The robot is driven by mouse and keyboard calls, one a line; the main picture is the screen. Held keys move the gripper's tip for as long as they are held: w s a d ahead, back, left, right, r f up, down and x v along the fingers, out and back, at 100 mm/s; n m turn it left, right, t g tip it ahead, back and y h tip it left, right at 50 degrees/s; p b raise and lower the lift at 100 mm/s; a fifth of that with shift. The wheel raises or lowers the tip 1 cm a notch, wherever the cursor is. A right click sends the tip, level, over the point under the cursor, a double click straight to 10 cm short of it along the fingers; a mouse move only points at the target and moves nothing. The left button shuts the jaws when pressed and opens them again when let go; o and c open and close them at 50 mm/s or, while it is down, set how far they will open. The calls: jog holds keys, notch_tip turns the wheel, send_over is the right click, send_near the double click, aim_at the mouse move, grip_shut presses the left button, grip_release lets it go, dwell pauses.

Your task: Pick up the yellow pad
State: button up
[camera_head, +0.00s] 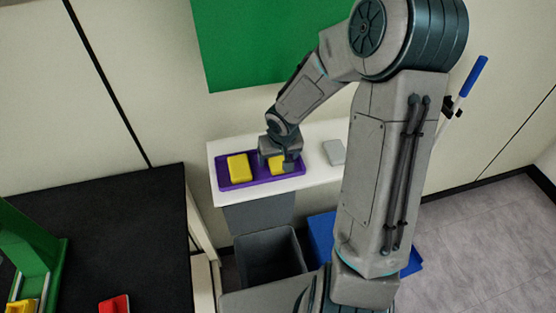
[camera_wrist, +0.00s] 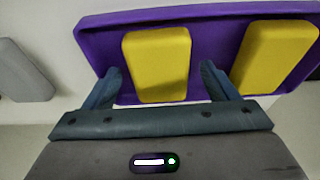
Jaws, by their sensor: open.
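Two yellow pads lie in a purple tray (camera_head: 223,176) on a white shelf. In the head view the left yellow pad (camera_head: 238,167) is in full view, and the right yellow pad (camera_head: 276,165) is partly hidden by my gripper (camera_head: 283,162). In the wrist view the pad between my fingers (camera_wrist: 158,64) lies in line with my open gripper (camera_wrist: 163,82), one finger on each side near its lower end. The other yellow pad (camera_wrist: 272,55) is to the right, beyond the right finger. The purple tray (camera_wrist: 99,52) shows around both pads. My gripper is empty.
A grey pad (camera_head: 334,152) lies on the white shelf (camera_head: 318,172) right of the tray. A grey bin (camera_head: 268,258) and a blue container (camera_head: 320,235) stand below. A black-topped table (camera_head: 120,240) is at left, with a red item (camera_head: 114,304) and a green frame (camera_head: 30,245).

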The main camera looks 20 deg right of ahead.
aim_at(282, 159)
jog(key=shift+f, duration=0.2)
jog(key=c, duration=1.1)
jog(key=shift+r, duration=0.1)
jog(key=shift+r, duration=0.55)
jog(key=r, duration=0.2)
jog(key=r+p, duration=0.1)
jog(key=r, duration=0.1)
jog(key=shift+s+d, duration=0.15)
jog(key=shift+d, duration=0.25)
jog(key=s+d+r+p, duration=0.1)
jog(key=s+d+r, duration=0.1)
jog(key=d, duration=0.1)
jog(key=s+d+r+p, duration=0.1)
jog(key=d+r+p, duration=0.1)
jog(key=d, duration=0.1)
jog(key=s+d+r+p, duration=0.1)
jog(key=s+d+r, duration=0.1)
jog(key=d, duration=0.1)
jog(key=shift+s+d, duration=0.1)
jog(key=shift+s, duration=0.25)
